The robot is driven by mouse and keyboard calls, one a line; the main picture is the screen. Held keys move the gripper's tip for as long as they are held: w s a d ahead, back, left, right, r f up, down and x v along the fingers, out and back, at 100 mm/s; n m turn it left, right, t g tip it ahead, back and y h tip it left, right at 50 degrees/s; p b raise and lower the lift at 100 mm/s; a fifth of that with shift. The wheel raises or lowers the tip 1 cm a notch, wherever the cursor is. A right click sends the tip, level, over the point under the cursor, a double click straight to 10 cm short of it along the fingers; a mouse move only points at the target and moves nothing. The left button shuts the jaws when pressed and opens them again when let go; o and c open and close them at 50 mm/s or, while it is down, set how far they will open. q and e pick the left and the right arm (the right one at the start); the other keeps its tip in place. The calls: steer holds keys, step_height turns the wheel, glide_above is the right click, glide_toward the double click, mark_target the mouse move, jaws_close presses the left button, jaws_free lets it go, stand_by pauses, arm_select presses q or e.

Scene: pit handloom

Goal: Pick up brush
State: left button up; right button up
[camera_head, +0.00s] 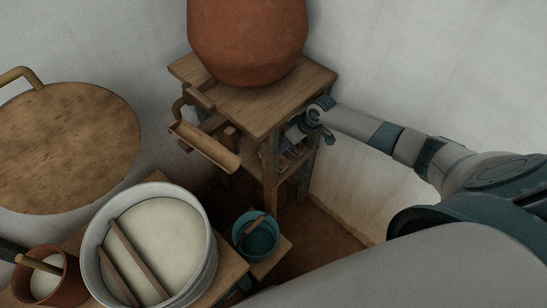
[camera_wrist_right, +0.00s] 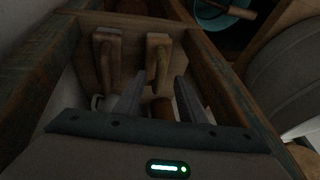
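My right gripper (camera_head: 318,117) reaches in at the right side of a wooden stand, below its top. In the right wrist view its fingers (camera_wrist_right: 160,98) are apart, with a brown rounded thing (camera_wrist_right: 163,108) showing between them. I cannot tell whether they touch it. No bristles show, so I cannot tell which thing is the brush. A long wooden piece (camera_head: 205,147) with a curved handle sticks out at the stand's left side. My left gripper is not seen.
The wooden stand (camera_head: 300,96) bears a big clay pot (camera_head: 247,38), and its frame closes around my right gripper. A metal pot (camera_head: 208,268) of pale liquid, a teal bucket (camera_head: 240,240) and a clay pot (camera_head: 68,287) are lower. White walls stand close behind.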

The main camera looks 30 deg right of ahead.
steer(key=shift+x, duration=2.35)
steer(key=shift+s, duration=0.1)
steer(key=shift+c, duration=0.5)
jaws_close()
